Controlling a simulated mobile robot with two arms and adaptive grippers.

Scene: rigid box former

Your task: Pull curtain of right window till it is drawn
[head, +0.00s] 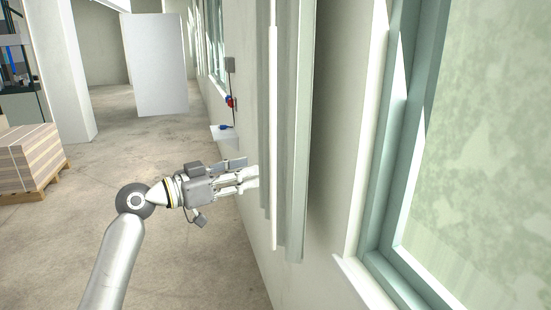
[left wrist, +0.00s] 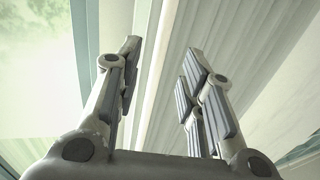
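The curtain (head: 299,125) hangs bunched in narrow grey-green folds along the wall, left of the window (head: 480,140). A pale vertical strip or rod (head: 273,120) runs down its near-left side. My left gripper (head: 250,171) is at the curtain's left side, its fingertips close to the pale strip. In the left wrist view my left gripper (left wrist: 165,55) has its two fingers spread apart, with the pale strip and curtain folds (left wrist: 175,70) showing between and beyond them. Contact cannot be told. The curtain's top is out of view. My right gripper is not in view.
The window sill (head: 362,282) and frame jut out on the right. A wall box with a red and blue socket (head: 230,101) sits beyond my gripper. A pallet stack (head: 28,157) and a white panel (head: 155,65) stand farther left. The floor (head: 170,240) between is clear.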

